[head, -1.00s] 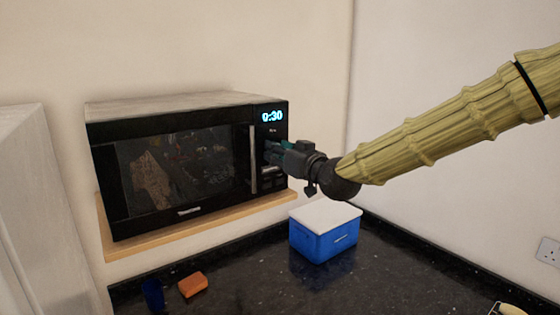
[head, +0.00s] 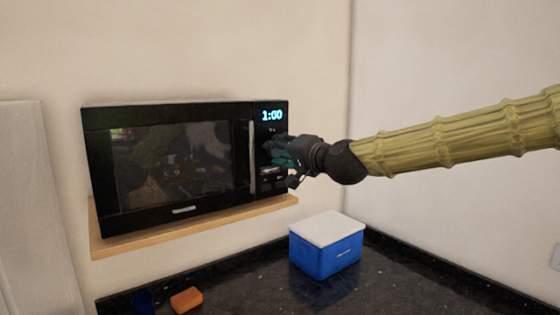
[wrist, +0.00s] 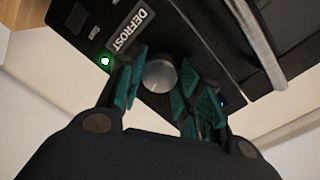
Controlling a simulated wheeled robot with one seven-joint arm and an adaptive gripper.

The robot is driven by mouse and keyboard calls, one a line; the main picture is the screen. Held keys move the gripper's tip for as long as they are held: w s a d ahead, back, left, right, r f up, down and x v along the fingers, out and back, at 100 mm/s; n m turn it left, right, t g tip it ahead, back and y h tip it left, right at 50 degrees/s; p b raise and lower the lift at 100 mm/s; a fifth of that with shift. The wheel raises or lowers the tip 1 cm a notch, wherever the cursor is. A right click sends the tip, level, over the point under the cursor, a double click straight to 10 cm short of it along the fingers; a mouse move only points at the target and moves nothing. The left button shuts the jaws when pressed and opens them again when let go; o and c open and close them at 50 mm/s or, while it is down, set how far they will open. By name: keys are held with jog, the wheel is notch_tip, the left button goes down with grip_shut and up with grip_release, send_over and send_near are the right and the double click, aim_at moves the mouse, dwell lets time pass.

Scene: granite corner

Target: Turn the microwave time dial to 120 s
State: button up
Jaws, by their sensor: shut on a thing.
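The black microwave (head: 175,165) has its door shut. Its blue display (head: 272,115) reads 1:00. The time dial (wrist: 159,73), a round silver knob, shows in the wrist view between the fingers, below the DEFROST button (wrist: 133,28). My gripper (head: 278,150) is at the control panel in the head view and hides the dial there. In the wrist view my gripper (wrist: 157,92) has its teal fingers on either side of the dial, shut on it. A green light (wrist: 105,61) glows beside the left finger.
The microwave stands on a wooden shelf (head: 190,228) above the dark granite worktop (head: 245,285). A blue box with a white lid (head: 325,250) stands below my gripper. An orange sponge (head: 187,300) and a blue object (head: 144,301) lie at the front left. The vertical door handle (head: 252,157) is just left of my gripper.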

jog(key=shift+w+d+m+y+b, duration=0.1)
jog(key=shift+m+y+b, duration=0.15)
jog(key=shift+m+b, duration=1.5)
jog(key=shift+d+m+y+b, duration=0.1)
jog(key=shift+m+y+b, duration=0.15)
jog(key=shift+m+b, duration=1.5)
jog(key=shift+r+m+p, duration=0.1)
jog(key=shift+m+p, duration=0.5)
jog(key=shift+m, duration=0.3)
jog(key=o, duration=1)
jog(key=shift+o, duration=0.2)
jog(key=v, duration=1.2)
